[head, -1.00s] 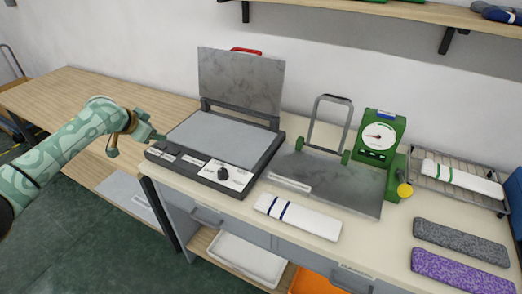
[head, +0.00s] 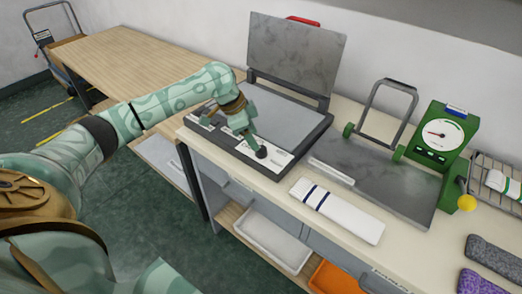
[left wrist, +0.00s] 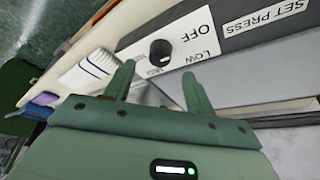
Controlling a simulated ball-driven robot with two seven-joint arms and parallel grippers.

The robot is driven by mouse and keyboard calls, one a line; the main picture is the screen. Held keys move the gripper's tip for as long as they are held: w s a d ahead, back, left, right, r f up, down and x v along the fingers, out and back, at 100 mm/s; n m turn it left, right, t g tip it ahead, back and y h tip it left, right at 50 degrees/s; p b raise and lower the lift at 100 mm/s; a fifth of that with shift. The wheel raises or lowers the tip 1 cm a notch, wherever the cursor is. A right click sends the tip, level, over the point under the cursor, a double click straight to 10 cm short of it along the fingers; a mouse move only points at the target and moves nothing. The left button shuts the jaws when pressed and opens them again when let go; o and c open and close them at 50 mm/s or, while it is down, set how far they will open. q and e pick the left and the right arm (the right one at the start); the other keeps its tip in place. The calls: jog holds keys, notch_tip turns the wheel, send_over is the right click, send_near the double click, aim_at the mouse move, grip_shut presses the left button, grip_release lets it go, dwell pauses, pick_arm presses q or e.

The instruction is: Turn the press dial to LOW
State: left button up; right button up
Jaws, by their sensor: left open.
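The press (head: 275,105) stands on the counter with its grey lid (head: 296,55) raised. Its black dial (head: 262,152) sits on the white label panel at the front edge. My left gripper (head: 252,140) reaches over the panel from the left, right at the dial. In the left wrist view the dial (left wrist: 160,51) shows just beyond and between the two open fingertips (left wrist: 158,70), with no clear contact. The words OFF and LOW (left wrist: 205,47) are printed beside it. I cannot tell which mark the dial points at. My right gripper is not in view.
A white folded piece with navy stripes (head: 337,209) lies in front of a grey plate (head: 375,183). A white bin (head: 270,245) is below. The wooden table (head: 130,55) at the left is clear.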

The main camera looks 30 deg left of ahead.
aim_at(261, 151)
pick_arm(q)
jog(key=b+x, duration=0.1)
jog(key=x, duration=0.4)
jog(key=shift+w+f+b, duration=0.1)
jog(key=shift+f+b, duration=0.15)
jog(key=shift+b, duration=0.05)
jog(key=shift+d, duration=0.1)
jog(key=c, duration=1)
jog(key=shift+r, duration=0.1)
